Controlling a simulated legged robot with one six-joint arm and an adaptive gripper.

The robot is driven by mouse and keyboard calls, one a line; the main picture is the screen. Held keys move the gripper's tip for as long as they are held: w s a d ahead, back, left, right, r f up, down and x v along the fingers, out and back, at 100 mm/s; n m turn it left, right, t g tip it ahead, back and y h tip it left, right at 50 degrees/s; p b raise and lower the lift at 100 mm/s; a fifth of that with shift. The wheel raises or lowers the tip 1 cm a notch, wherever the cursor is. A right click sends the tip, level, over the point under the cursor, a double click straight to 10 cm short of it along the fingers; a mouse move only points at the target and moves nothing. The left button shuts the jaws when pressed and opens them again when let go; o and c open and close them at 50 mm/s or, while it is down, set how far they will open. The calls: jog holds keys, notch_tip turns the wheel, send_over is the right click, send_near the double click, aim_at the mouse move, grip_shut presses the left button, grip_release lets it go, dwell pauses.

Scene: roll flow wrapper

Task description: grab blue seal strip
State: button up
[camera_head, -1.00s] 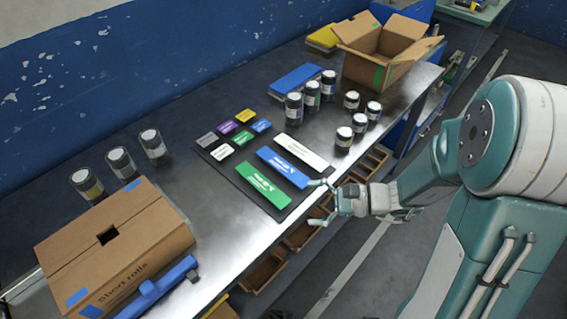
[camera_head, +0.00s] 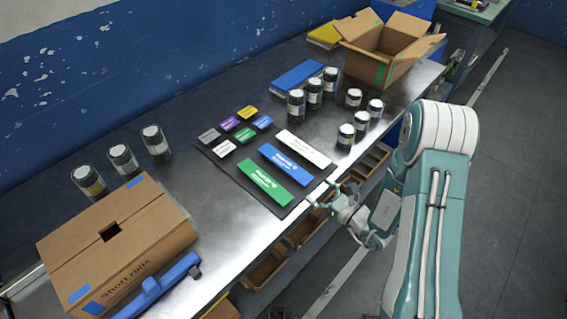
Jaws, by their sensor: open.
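The blue seal strip (camera_head: 285,164) lies flat on a dark mat (camera_head: 228,170) on the metal bench, between a white strip (camera_head: 303,148) above it and a green strip (camera_head: 265,182) below it. My gripper (camera_head: 322,194) is open and empty near the front edge of the bench, to the lower right of the blue strip and apart from it. Its fingers point up and left toward the mat's right corner. No strip is hidden by my arm.
Small coloured blocks (camera_head: 244,134) sit at the mat's upper left. Several dark jars (camera_head: 296,104) stand behind the strips. An open carton (camera_head: 388,52) is at the far right and a closed carton (camera_head: 118,240) at the left. Open bins (camera_head: 265,270) hang below the bench edge.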

aim_at(305, 178)
jog(key=shift+f+x, duration=0.2)
jog(key=shift+x, duration=2.6)
jog(key=shift+d, duration=0.15)
jog(key=c, duration=0.8)
